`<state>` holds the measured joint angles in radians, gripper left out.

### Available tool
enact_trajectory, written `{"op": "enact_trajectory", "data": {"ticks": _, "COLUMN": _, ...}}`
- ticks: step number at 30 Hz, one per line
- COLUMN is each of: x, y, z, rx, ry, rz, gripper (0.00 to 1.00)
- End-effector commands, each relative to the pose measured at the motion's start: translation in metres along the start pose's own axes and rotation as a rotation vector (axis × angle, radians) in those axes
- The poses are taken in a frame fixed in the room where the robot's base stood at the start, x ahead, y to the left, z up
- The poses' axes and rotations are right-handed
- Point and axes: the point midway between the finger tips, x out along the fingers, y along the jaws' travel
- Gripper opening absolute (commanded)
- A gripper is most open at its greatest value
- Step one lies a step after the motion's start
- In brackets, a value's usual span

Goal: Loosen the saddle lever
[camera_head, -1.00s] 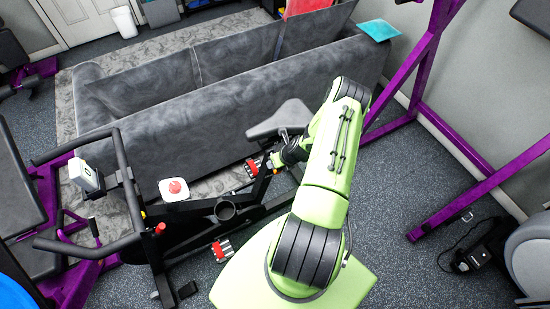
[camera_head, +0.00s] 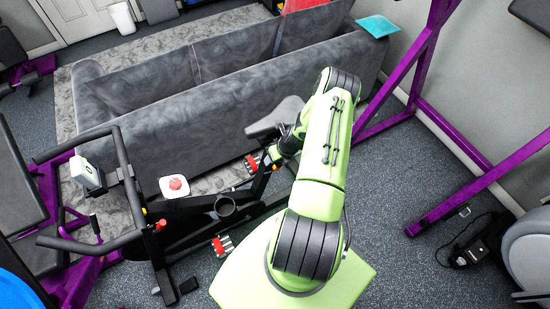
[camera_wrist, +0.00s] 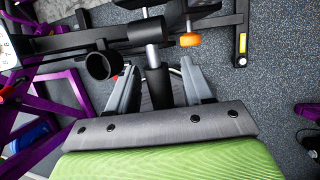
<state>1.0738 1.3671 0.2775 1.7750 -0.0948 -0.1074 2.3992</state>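The exercise bike's grey saddle (camera_head: 276,118) shows in the head view, partly behind my arm. My gripper (camera_head: 276,158) is beside the bike frame below the saddle, its fingertips mostly hidden there. In the wrist view my gripper (camera_wrist: 160,76) is open, with one finger on each side of a black cylindrical part (camera_wrist: 158,88) on a silver shaft (camera_wrist: 153,56). I cannot tell if this part is the saddle lever or a post, nor whether the fingers touch it. An orange knob (camera_wrist: 190,40) sits just beyond the right finger.
A round black cup holder (camera_wrist: 102,65) is close to the left finger. The bike's handlebar (camera_head: 130,180) is at left. A grey sofa (camera_head: 210,115) stands behind the bike, and a purple rack (camera_head: 470,205) is at right. The floor between the rack and my arm is clear.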

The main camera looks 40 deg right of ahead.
Motion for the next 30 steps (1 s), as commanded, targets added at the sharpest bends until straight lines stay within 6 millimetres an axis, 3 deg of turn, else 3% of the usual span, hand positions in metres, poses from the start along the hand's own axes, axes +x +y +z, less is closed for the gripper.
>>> {"op": "enact_trajectory", "data": {"ticks": 7, "x": 0.000, "y": 0.001, "z": -0.001, "rx": 0.000, "ry": 0.001, "rz": 0.002, "gripper": 0.51}}
{"op": "enact_trajectory", "data": {"ticks": 10, "x": -0.009, "y": 0.000, "z": 0.000, "rx": 0.000, "ry": 0.000, "rz": 0.001, "gripper": 0.51}}
{"op": "enact_trajectory", "data": {"ticks": 24, "x": -0.133, "y": 0.000, "z": 0.000, "rx": 0.000, "ry": -0.002, "rz": -0.002, "gripper": 0.51}}
{"op": "enact_trajectory", "data": {"ticks": 30, "x": -0.156, "y": 0.000, "z": 0.000, "rx": 0.000, "ry": 0.000, "rz": 0.000, "gripper": 0.51}}
